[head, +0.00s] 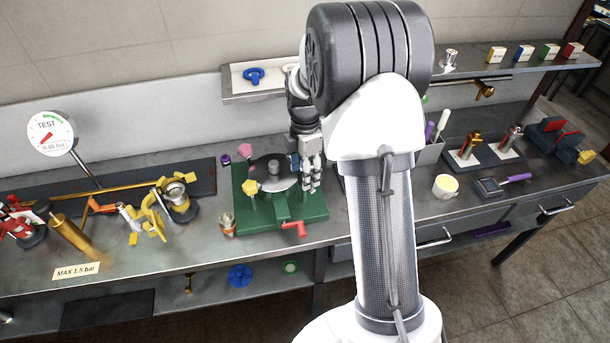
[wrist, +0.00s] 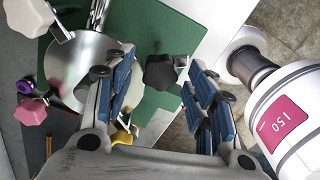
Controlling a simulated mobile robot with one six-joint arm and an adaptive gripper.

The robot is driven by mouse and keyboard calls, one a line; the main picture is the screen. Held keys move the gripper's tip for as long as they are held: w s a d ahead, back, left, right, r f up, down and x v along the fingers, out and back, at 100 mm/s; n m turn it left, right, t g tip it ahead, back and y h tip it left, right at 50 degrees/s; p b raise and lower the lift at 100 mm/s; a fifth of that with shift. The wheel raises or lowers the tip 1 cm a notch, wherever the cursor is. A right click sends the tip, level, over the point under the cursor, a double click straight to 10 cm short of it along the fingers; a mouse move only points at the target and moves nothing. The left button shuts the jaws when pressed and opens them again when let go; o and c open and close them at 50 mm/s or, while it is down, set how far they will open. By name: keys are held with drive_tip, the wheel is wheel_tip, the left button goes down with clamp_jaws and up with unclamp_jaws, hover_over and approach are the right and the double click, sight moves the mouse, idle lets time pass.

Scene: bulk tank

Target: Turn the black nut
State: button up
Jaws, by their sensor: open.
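The black nut (wrist: 160,72) is a dark lobed knob, seen in the wrist view above the green base plate (wrist: 75,20). A metal stem shows beside it. My gripper (wrist: 162,60) is open, with one blue-padded finger on each side of the nut and a visible gap to both. I cannot tell how far the fingertips are above or below it. In the head view my gripper (head: 311,180) points down at the right side of the round metal lid (head: 272,170) on the green plate (head: 265,220). The black nut is not clearly seen there, hidden by my gripper.
Around the lid are a yellow knob (head: 250,186), a pink knob (head: 245,150) and a white knob (wrist: 28,18). A red handle (head: 293,228) sticks out in front. A small jar (head: 227,224) stands left of the plate. Brass fittings (head: 150,215) crowd the bench further left.

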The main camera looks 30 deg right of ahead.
drive_tip(key=shift+f, duration=0.45)
drive_tip(key=c, duration=1.1)
drive_tip(key=shift+o, duration=0.2)
